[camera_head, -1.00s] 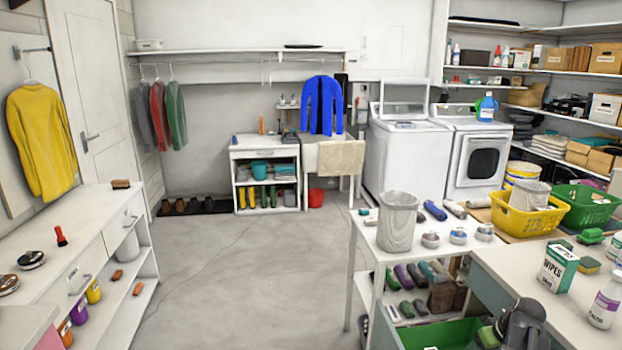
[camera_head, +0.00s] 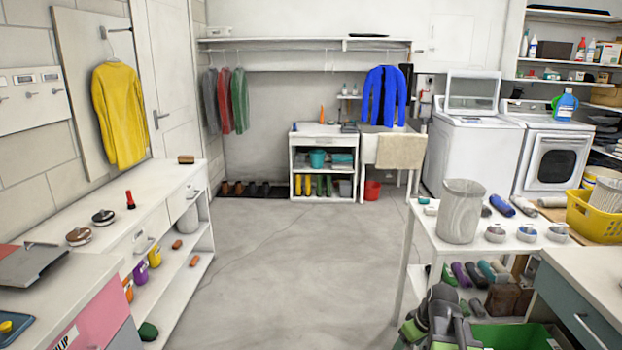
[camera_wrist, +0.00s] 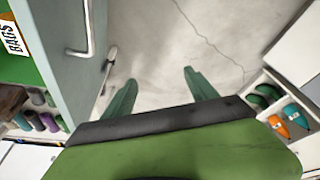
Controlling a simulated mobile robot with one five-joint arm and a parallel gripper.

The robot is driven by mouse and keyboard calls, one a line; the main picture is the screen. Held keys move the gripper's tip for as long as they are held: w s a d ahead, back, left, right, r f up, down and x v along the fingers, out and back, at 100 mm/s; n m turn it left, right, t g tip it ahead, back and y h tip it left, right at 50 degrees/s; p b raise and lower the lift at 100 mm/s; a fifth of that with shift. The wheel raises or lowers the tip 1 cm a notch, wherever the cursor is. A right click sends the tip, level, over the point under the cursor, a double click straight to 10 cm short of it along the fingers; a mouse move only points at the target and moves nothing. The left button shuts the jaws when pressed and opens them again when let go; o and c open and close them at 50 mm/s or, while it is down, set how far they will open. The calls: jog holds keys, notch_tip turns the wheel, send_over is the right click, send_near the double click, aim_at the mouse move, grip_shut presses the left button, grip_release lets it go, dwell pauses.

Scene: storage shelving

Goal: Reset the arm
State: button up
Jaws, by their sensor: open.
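My gripper (camera_wrist: 159,77) shows in the wrist view with its two green fingers spread wide. Nothing is between them; bare concrete floor lies beyond. In the head view my grey and green arm (camera_head: 438,322) is folded low at the bottom, right of centre. It overlaps the left part of a green bin (camera_head: 510,337) there. The fingertips cannot be made out in the head view.
A white table (camera_head: 425,232) with a ribbed bin (camera_head: 461,212) stands close behind my arm. A drawer cabinet (camera_head: 585,305) is at right; a cabinet front with a handle (camera_wrist: 88,30) is left of my fingers. A white counter (camera_head: 160,205) lines the left. The middle floor (camera_head: 300,265) is clear.

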jog(key=s+a+f+g+b, duration=0.1)
jog(key=s+a+f, duration=0.1)
jog(key=a, duration=0.5)
jog(key=s+a+f+g+b, duration=0.1)
jog(key=s+a+f+b, duration=0.1)
jog(key=a, duration=0.5)
jog(key=s+r+m+p, duration=0.1)
jog(key=r+m+p, duration=0.1)
jog(key=r+p, duration=0.9)
jog(key=s+d+r+m+g+h+p, duration=0.1)
jog(key=s+r+m+p, duration=0.1)
jog(key=r+p, duration=0.9)
jog(key=shift+s+d+r+m+h+p, duration=0.2)
jog(key=shift+d+m+h+p, duration=0.1)
jog(key=shift+m+p, duration=0.3)
jog(key=shift+d, duration=0.1)
